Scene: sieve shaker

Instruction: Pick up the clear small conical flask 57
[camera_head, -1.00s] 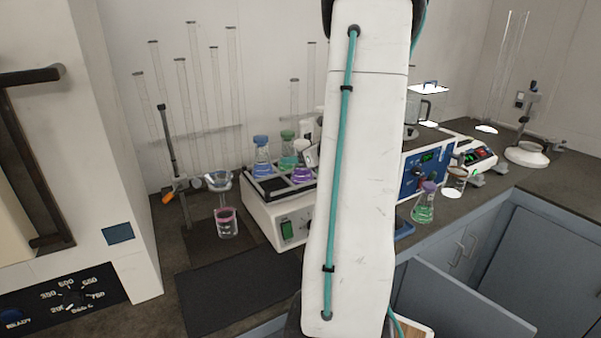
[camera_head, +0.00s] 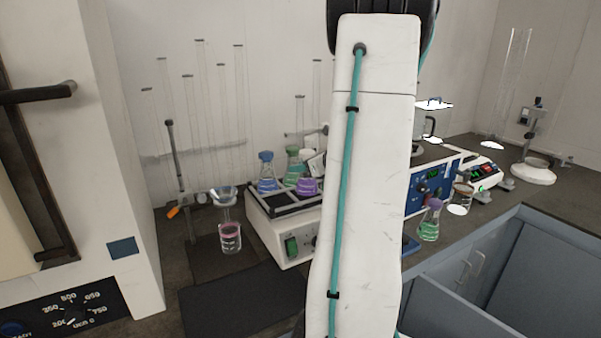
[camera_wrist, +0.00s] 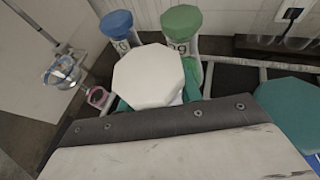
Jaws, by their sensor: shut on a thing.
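In the wrist view a white eight-sided stopper (camera_wrist: 148,74) sits right in front of my gripper (camera_wrist: 152,97), with green finger parts at its sides. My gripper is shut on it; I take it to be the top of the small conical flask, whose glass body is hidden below. I cannot read a number 57. In the head view my white arm hides most of the gripper and of the held flask.
Blue-stoppered (camera_head: 267,172) and green-stoppered (camera_head: 292,166) flasks stand close by in the shaker's rack (camera_head: 282,208). A purple-liquid flask (camera_head: 307,186) is beside them. A funnel (camera_head: 223,195) above a beaker (camera_head: 230,238) stands left. A green-liquid flask (camera_head: 430,228) stands right.

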